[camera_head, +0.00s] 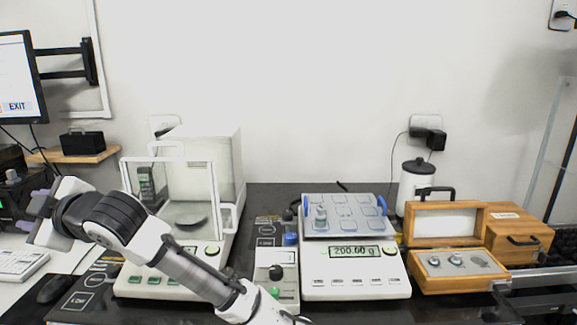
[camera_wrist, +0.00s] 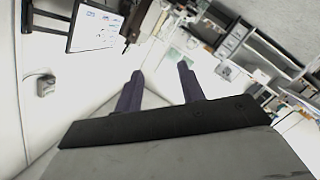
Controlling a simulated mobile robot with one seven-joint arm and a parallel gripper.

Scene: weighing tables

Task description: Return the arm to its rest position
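My arm reaches from the bottom centre of the head view up and to the left, bent at a dark wrist joint. My gripper (camera_head: 31,210) is at the far left, pointing left, in front of the keyboard side of the bench. Its pale purple fingertips only partly show there. In the wrist view my gripper (camera_wrist: 160,70) has its two dark fingers apart with nothing between them. The arm crosses in front of the glass-doored balance (camera_head: 230,170) and hides part of its base.
A balance (camera_head: 355,287) reading 200.00 g carries a blue-handled tray (camera_head: 345,232) with a small weight. A wooden weight box (camera_head: 455,285) stands open at right. A mouse (camera_head: 55,288), keyboard (camera_head: 20,264) and monitor (camera_head: 20,75) are at left, near my gripper.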

